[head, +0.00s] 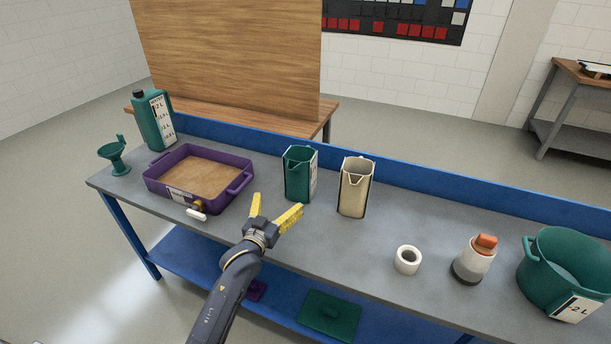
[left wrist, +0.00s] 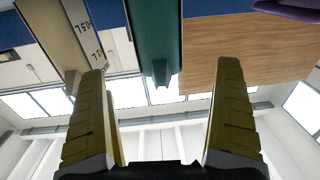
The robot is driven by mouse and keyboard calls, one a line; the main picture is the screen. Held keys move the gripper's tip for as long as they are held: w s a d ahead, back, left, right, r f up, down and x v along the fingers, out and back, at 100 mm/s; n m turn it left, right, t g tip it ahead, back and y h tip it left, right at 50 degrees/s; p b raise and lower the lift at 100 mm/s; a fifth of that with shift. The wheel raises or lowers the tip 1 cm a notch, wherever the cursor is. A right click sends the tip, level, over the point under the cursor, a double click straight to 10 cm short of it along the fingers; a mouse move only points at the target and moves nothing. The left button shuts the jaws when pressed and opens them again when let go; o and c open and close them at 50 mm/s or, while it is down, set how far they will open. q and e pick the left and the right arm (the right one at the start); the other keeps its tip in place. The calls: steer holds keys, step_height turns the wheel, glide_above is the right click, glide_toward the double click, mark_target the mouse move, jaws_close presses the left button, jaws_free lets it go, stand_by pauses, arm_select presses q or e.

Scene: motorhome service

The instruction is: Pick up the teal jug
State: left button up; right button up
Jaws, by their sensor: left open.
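The teal jug (head: 297,180) stands upright on the grey bench top, near its back edge, with a white scale label on its right side. My left gripper (head: 276,204) is open and empty, in front of the jug and a little to its left. In the left wrist view the teal jug (left wrist: 154,38) shows between the two yellow fingers of my left gripper (left wrist: 158,78), apart from them. My right gripper is out of view.
A cream jug (head: 355,190) stands close to the right of the teal jug. A purple tray (head: 239,189) is to the left, with a teal bottle (head: 149,125) and funnel (head: 116,157) beyond. A white roll (head: 408,262), a bottle and a teal pot (head: 550,285) stand right.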

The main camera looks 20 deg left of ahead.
mark_target(296, 178)
arm_select(q)
steer(key=w, duration=0.7)
steer(key=w+d, duration=0.1)
steer(key=w, duration=0.3)
steer(key=shift+w, duration=0.3)
steer(key=shift+w+d+r, duration=0.1)
steer(key=shift+w+d, duration=0.1)
steer(key=shift+w, duration=0.7)
steer(key=shift+w+d+r, duration=0.1)
steer(key=shift+w+d, duration=0.1)
steer(key=shift+w, duration=0.65)
steer(key=shift+w+f, duration=0.1)
steer(key=shift+w, duration=0.85)
steer(key=shift+c, duration=0.2)
steer(key=c, duration=1.3)
steer(key=shift+r, duration=0.2)
steer(key=shift+c, duration=0.5)
steer(key=shift+r, duration=0.6)
step_height(296, 178, up, 19)
